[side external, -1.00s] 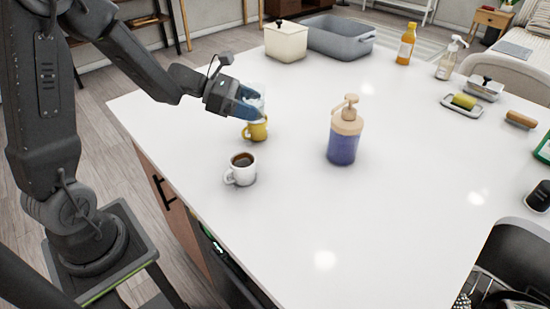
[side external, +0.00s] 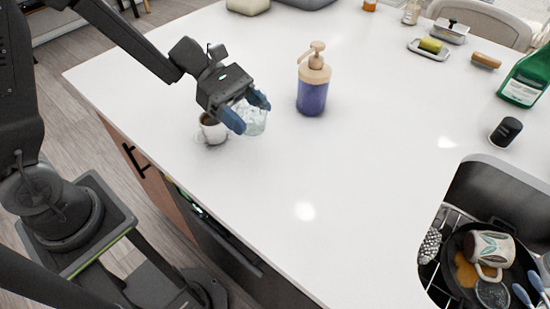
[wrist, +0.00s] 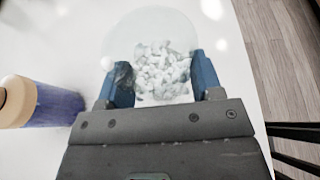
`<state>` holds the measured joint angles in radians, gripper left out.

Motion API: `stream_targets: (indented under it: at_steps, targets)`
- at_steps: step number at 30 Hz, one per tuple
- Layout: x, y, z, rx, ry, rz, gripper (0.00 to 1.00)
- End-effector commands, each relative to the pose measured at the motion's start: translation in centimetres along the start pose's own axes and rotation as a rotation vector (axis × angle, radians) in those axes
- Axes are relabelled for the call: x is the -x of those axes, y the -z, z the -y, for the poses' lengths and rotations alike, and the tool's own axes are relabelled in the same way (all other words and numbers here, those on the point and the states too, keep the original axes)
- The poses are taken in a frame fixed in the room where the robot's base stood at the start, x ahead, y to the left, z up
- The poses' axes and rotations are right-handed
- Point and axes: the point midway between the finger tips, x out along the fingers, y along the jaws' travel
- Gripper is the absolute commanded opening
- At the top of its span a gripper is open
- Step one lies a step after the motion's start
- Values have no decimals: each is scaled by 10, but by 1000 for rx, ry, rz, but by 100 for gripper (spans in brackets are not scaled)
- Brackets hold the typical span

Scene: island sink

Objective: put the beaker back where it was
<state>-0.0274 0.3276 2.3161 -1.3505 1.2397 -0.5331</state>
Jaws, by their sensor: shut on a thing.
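The beaker (side external: 252,119) is clear and has several whitish chunks inside. It also shows in the wrist view (wrist: 163,72), between the two blue fingers. My gripper (side external: 246,114) is shut on the beaker, with a finger on each side. The beaker is over the white counter, just right of the white mug; I cannot tell how high its base is. In the wrist view my gripper (wrist: 163,82) reaches in from the bottom of the picture.
The white mug (side external: 213,130) of dark drink stands close to my gripper, partly covered by it. A purple pump bottle (side external: 312,88) stands behind and right. The sink (side external: 470,200) holds a pan and patterned mug. The counter's middle front (side external: 330,170) is clear.

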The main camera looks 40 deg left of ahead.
Motion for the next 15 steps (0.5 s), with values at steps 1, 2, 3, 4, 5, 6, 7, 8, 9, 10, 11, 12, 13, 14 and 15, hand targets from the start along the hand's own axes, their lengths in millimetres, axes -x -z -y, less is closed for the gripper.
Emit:
stream_targets:
  at_steps: [1,2,3,4,5,6,7,8,9,10,11,12,13,14,15]
  targets:
    - [-14,2,1,0,8,1,31]
    - [-22,3,2,1,8,0,31]
    - [-31,4,2,0,7,1,31]
    - [-38,5,2,1,6,1,31]
    - [-44,6,2,1,5,1,31]
    - [-51,7,2,0,5,0,31]
    - [-56,8,2,0,3,0,31]
    - [-61,9,2,1,3,0,31]
    - [-65,9,2,0,2,1,31]
    - [-68,10,2,-1,1,1,31]
    - [-70,10,2,-1,0,1,31]
    - [-73,11,2,0,-1,1,31]
    - [-74,11,2,0,-1,0,31]
    - [-75,12,2,1,-1,0,31]
    - [-76,15,2,2,-2,0,31]
